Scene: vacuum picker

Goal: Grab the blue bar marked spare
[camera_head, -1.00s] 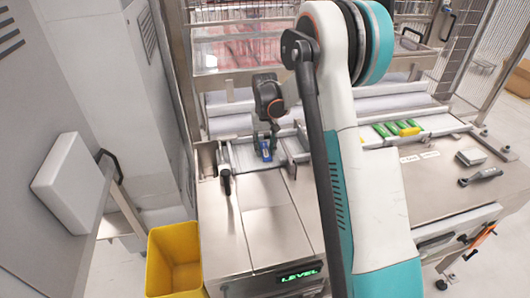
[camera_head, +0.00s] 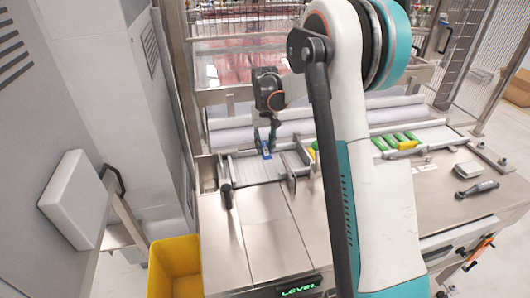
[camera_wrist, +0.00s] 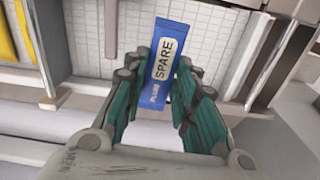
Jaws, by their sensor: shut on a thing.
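In the head view the blue bar (camera_head: 266,150) shows at the fingertips of my gripper (camera_head: 266,143), over the tray (camera_head: 240,171) at the back of the steel machine. I cannot tell whether the bar touches the tray floor.
Several green bars (camera_head: 398,138) and a yellow bar (camera_head: 408,145) lie on the right-hand conveyor. A yellow bin (camera_head: 172,245) stands at the front left. A dark-handled tool (camera_head: 477,188) lies on the right counter. Upright handles (camera_head: 227,197) rise beside the tray.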

